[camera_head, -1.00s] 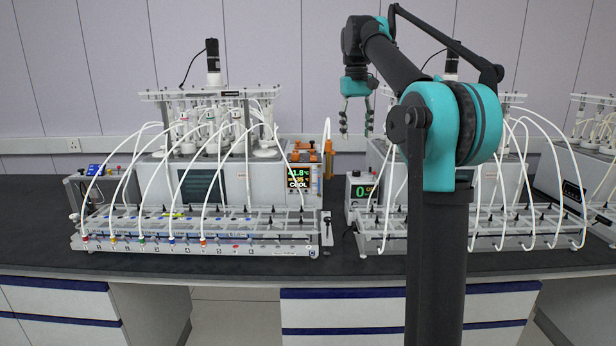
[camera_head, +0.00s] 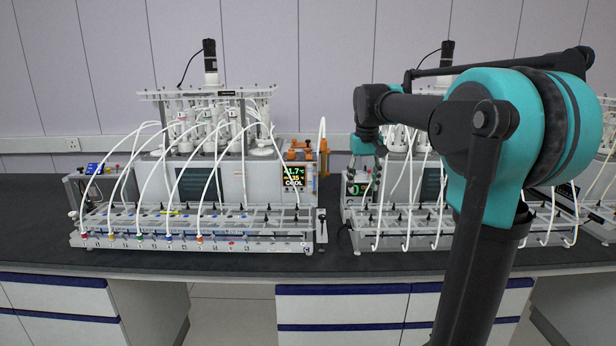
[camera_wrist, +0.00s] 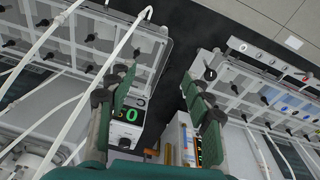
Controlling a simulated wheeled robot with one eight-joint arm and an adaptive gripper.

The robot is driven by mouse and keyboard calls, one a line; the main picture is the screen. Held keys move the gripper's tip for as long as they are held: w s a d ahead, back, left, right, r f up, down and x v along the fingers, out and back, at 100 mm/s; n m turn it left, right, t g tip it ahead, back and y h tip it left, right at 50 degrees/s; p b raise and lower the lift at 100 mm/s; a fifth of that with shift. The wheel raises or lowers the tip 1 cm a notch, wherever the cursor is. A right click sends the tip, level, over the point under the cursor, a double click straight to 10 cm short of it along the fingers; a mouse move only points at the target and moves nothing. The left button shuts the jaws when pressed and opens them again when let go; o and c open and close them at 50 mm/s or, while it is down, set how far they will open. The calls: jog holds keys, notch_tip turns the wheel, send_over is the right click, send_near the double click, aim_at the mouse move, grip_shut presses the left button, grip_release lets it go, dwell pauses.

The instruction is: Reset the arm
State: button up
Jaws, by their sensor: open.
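My gripper (camera_wrist: 160,95) is open in the wrist view, its two green-padded fingers apart with nothing between them. Below the fingers, the black bench top and parts of two reactor units show. In the head view my teal and black arm rises at the right, and its wrist hangs in front of the right reactor unit (camera_head: 350,212). The gripper's fingers there are small and partly lost against the unit, near its green-digit display box (camera_head: 358,188). The display box also shows in the wrist view (camera_wrist: 124,125).
The left reactor unit (camera_head: 190,243) stands on the black bench (camera_head: 150,262) with white tubes arching over its rack. A controller reading "COOL" (camera_head: 293,178) and an orange fixture (camera_head: 301,153) stand at its right.

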jog(key=s+d+f+m+t, duration=0.1)
jog(key=s+d+f+t, duration=0.1)
jog(key=s+f, duration=2.4)
notch_tip(320, 180, down, 3)
jog(key=shift+d+r+t, duration=0.1)
jog(key=shift+d+t, duration=0.2)
